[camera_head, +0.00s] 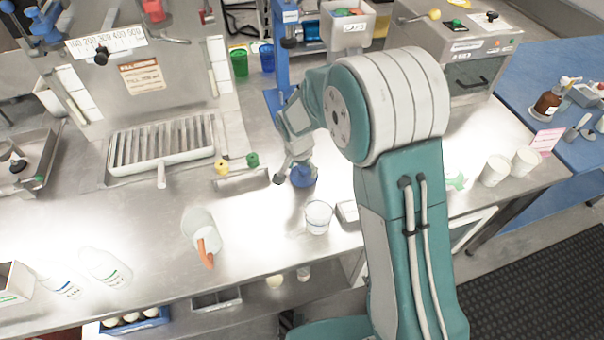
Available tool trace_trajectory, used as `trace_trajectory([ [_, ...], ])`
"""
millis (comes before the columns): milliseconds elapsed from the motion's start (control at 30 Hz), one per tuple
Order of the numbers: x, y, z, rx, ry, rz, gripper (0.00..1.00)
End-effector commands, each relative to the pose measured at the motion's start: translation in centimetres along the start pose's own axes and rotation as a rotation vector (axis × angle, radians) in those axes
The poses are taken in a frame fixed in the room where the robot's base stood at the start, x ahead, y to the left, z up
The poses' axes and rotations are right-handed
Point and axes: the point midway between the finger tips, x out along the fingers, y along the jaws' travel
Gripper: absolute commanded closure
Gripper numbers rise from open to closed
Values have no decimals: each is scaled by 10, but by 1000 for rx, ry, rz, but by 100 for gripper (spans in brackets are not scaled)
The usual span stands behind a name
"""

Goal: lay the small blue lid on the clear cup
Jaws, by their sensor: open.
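The small blue lid (303,179) is on the steel bench, partly hidden by my gripper. My gripper (291,171) is open and points down at the lid, with one fingertip at its left side. The other fingertip is hard to make out, and I cannot tell whether either touches the lid. The clear cup (318,218) stands upright on the bench, a little in front of the lid and to its right. Its top looks open.
A white jug with an orange handle (203,236) stands left of the cup. A small grey box (348,212) is close on its right, beside my arm. White cups (495,170) stand at the right. A slatted grate (163,146) and green and yellow knobs (252,160) lie behind left.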

Motion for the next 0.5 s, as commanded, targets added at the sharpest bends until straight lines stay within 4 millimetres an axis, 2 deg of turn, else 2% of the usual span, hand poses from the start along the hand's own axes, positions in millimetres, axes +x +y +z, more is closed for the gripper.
trace_trajectory([
  [67,0,0,0,1,0,0,16],
  [100,0,1,-1,1,0,-1,34],
  [133,0,2,-1,1,-1,-1,47],
  [167,-1,2,-1,1,-1,-2,55],
  [233,-1,2,-2,2,-1,-2,78],
  [300,-1,2,-1,2,-1,-2,83],
  [433,0,1,0,1,-1,0,83],
  [467,0,1,0,1,-1,1,88],
  [500,0,0,0,1,-1,1,88],
])
